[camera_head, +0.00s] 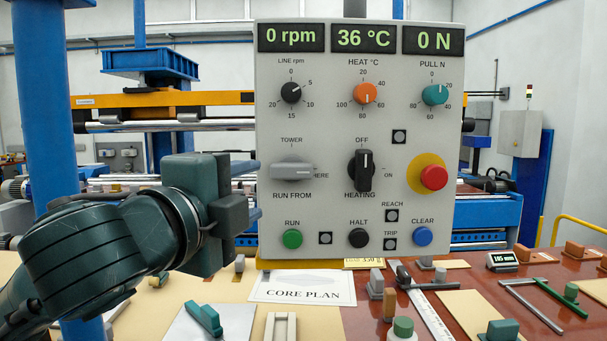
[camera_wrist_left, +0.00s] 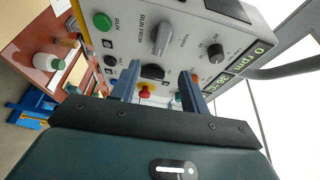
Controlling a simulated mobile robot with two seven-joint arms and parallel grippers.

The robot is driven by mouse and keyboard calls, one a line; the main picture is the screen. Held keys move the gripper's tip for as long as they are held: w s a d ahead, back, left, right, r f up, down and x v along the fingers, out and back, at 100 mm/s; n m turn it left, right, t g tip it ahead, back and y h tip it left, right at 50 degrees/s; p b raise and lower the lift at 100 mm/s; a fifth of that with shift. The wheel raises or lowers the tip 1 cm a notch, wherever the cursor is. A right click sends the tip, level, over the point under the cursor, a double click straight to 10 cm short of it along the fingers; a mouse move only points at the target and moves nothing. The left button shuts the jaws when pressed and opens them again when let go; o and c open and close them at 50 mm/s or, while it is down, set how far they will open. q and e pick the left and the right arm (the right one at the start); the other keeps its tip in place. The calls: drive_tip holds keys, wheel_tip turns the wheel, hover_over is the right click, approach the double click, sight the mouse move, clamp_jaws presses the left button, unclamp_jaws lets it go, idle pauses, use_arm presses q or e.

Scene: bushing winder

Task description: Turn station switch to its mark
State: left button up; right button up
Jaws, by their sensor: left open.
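The station switch (camera_head: 291,170) is a grey lever knob on the panel, marked RUN FROM, with TOWER above and HERE at its right. Its handle lies level, one end beside HERE. It also shows in the left wrist view (camera_wrist_left: 163,38), beyond the fingertips. My left gripper (camera_head: 252,192) is just left of the panel edge, near the switch's height and apart from the knob. In the left wrist view its two fingers (camera_wrist_left: 160,68) stand wide apart with nothing between them. My right gripper is not in view.
The panel (camera_head: 395,100) also carries a black heating switch (camera_head: 363,170), a red button (camera_head: 433,177), a green RUN button (camera_head: 291,239) and small dials. Below, the table holds a CORE PLAN sheet (camera_head: 302,288) and several loose parts. A blue post (camera_head: 52,110) stands at left.

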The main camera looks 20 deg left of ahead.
sight(289, 173)
use_arm(q)
drive_tip(key=w+p, duration=0.1)
drive_tip(key=w, duration=0.3)
drive_tip(key=w+p, duration=0.1)
drive_tip(key=w, duration=0.2)
drive_tip(key=w+d+p, duration=0.1)
drive_tip(key=w, duration=0.3)
drive_tip(key=shift+w+r+p, duration=0.2)
drive_tip(key=shift+w+p, duration=0.15)
drive_tip(key=shift+p, duration=0.05)
drive_tip(key=shift+w+d+f, duration=0.1)
drive_tip(key=shift+w+d, duration=0.05)
drive_tip(key=shift+w, duration=0.5)
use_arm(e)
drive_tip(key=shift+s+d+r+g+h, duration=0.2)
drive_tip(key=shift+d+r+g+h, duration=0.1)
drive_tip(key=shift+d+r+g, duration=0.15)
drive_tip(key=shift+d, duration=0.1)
use_arm(q)
drive_tip(key=shift+c, duration=0.4)
drive_tip(key=c, duration=0.9)
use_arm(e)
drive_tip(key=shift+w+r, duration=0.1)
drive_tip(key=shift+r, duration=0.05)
